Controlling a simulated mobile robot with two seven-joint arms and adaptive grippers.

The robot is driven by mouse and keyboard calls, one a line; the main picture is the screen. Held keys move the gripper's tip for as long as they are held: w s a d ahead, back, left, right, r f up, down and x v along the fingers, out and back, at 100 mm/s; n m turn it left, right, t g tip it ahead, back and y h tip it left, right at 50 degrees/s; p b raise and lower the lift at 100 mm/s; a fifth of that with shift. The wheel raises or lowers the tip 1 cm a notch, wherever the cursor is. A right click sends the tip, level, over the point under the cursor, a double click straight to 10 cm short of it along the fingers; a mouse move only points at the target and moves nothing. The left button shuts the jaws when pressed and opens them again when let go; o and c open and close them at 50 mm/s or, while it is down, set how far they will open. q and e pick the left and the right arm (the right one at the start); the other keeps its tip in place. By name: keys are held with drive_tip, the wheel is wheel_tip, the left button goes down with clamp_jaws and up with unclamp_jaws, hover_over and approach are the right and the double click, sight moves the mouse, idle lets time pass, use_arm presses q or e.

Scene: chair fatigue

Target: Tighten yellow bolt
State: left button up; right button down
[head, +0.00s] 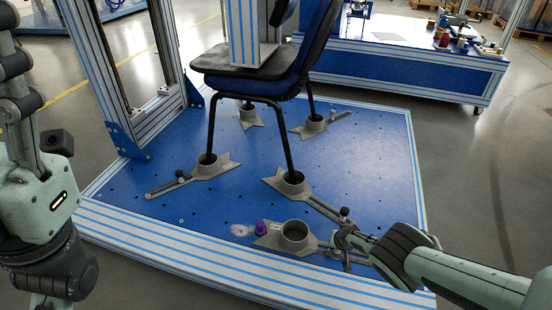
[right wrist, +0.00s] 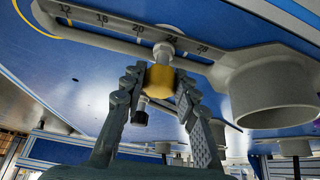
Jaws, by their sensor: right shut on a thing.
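In the head view my right gripper (head: 352,240) is at the slotted arm of the front, empty bracket (head: 294,236). There the yellow of the bolt cannot be made out. My left arm (head: 40,190) is at the left edge, and its fingers are out of view.
A black and blue chair (head: 265,80) stands with its legs in other brackets on the blue platform (head: 205,210). A purple item (head: 261,228) lies beside the empty bracket. A metal frame (head: 120,80) rises at the left. A workbench (head: 400,65) stands behind.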

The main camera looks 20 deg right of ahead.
drive_tip(key=c, duration=1.2)
unclamp_jaws()
drive_tip(key=shift+o, duration=0.2)
drive_tip(key=shift+s+d+n+y, duration=0.15)
drive_tip(key=shift+n+y, duration=0.15)
drive_tip(key=shift+n, duration=0.3)
drive_tip(key=shift+f+n+b, duration=0.2)
drive_tip(key=shift+n+b, duration=0.1)
drive_tip(key=shift+n, duration=0.2)
drive_tip(key=shift+n+t+y+b, duration=0.3)
drive_tip(key=shift+n+y+b, duration=0.2)
drive_tip(key=shift+n, duration=0.1)
drive_tip(key=shift+r+n, duration=0.2)
drive_tip(key=shift+n, duration=0.1)
